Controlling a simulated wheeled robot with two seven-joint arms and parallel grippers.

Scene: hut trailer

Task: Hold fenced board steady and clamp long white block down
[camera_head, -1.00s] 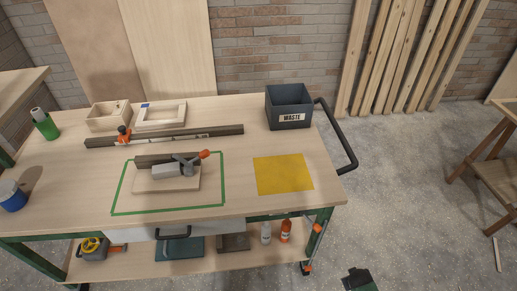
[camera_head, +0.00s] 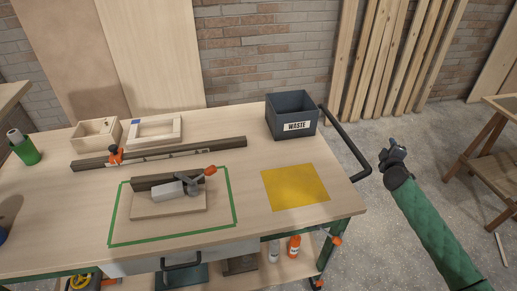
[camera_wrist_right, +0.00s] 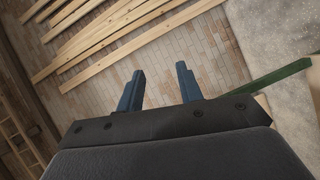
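The fenced board (camera_head: 160,204) lies flat inside a green outline on the workbench, with a dark fence (camera_head: 152,183) along its back. A long white block (camera_head: 168,191) rests on the board in front of the fence. A toggle clamp with a grey body (camera_head: 190,187) and an orange handle tip (camera_head: 210,171) sits at the block's right end; whether it presses the block is unclear. My right gripper (camera_head: 392,147) is in the air right of the bench, away from the board. Its fingers (camera_wrist_right: 159,90) stand apart and empty in the right wrist view. My left gripper is out of view.
A dark waste bin (camera_head: 291,116) stands at the bench's back right, beside a black rail (camera_head: 347,143). A yellow mat (camera_head: 295,187) lies right of the board. A long dark bar with an orange clamp (camera_head: 160,154) and wooden trays (camera_head: 155,130) lie behind.

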